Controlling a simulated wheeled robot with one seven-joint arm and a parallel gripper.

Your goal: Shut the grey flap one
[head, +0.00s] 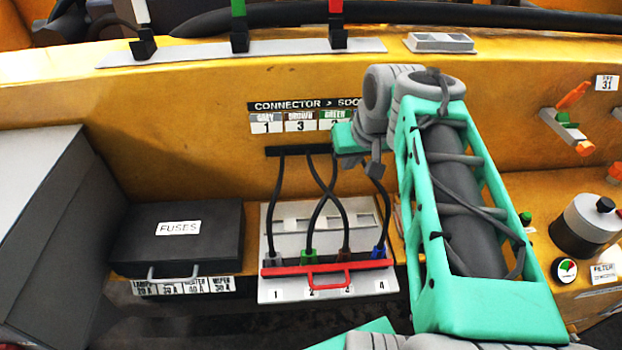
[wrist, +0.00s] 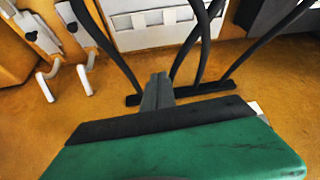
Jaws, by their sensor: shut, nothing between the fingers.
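No part is plainly marked as the grey flap, and I cannot tell which one it is. The pale grey socket panel (head: 282,291) carries a row of small light covers; it also shows at the top of the wrist view (wrist: 125,5). A red bar with a handle (head: 330,270) crosses the panel above numbers 1 to 4. Grey, green, brown and blue plugs sit along it. The charcoal fuse box (head: 190,248) is closed, left of the panel. My gripper (head: 374,172) is shut and empty above the panel's right side; its fingers show in the wrist view (wrist: 157,88).
Black cables (head: 277,200) hang from a dark strip to the plugs, close to my gripper. Two white handles on grey plates (wrist: 48,86) show in the wrist view. A large grey box (head: 60,210) stands at left. My arm hides the area right of the panel.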

